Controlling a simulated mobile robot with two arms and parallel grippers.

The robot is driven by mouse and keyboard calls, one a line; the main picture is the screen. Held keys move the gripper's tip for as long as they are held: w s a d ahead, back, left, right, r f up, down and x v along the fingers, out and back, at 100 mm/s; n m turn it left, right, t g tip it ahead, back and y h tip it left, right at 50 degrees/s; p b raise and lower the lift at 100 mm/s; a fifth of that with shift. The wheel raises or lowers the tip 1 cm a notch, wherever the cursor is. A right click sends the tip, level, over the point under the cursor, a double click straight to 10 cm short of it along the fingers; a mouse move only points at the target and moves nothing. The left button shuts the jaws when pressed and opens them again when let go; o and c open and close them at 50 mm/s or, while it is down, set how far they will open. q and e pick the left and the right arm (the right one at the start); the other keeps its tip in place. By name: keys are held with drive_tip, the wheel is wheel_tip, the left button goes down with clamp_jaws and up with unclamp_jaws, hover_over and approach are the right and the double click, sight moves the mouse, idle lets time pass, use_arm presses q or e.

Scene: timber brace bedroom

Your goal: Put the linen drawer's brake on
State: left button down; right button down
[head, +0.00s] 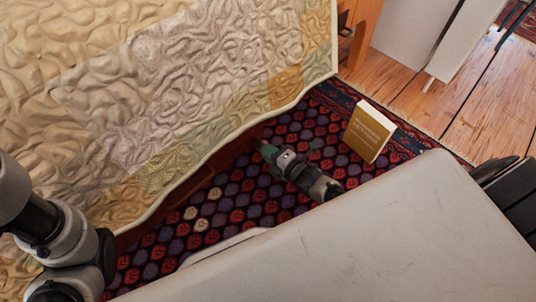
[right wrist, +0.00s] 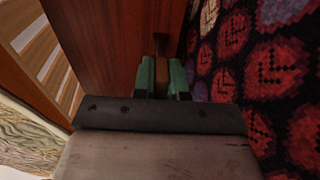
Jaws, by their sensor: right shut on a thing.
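The linen drawer (head: 208,182) shows in the head view as a strip of dark red-brown wood under the bed's quilt edge. In the right wrist view its wooden face (right wrist: 110,45) fills the upper left. My right gripper (head: 266,150) is low over the rug, beside the drawer. In the right wrist view its green fingertips (right wrist: 162,78) are shut on a small brown piece (right wrist: 163,72) close to the wooden face. This may be the brake; its full shape is hidden by the fingers. My left arm shows at the left of the head view, but its gripper does not show.
A patterned rug (head: 235,205) covers the floor here. A gold and white book (head: 370,132) stands on it, right of my right gripper. The quilted bed (head: 150,90) overhangs the drawer. Bare wood floor (head: 455,110) lies at the upper right.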

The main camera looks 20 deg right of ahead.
drive_tip(key=shift+d+f+t+y+b, duration=0.1)
drive_tip(key=shift+f+t+y+b, duration=0.45)
drive_tip(key=shift+t+b, duration=0.65)
drive_tip(key=shift+f, duration=0.1)
drive_tip(key=c, duration=1.2)
unclamp_jaws()
drive_tip(key=shift+o, duration=0.2)
drive_tip(key=p+v, duration=0.2)
drive_tip(key=v, duration=0.3)
drive_tip(key=p+v, duration=0.3)
drive_tip(key=v, duration=0.2)
drive_tip(key=shift+r, duration=0.3)
drive_tip(key=shift+s+f, duration=0.1)
drive_tip(key=shift+s, duration=0.35)
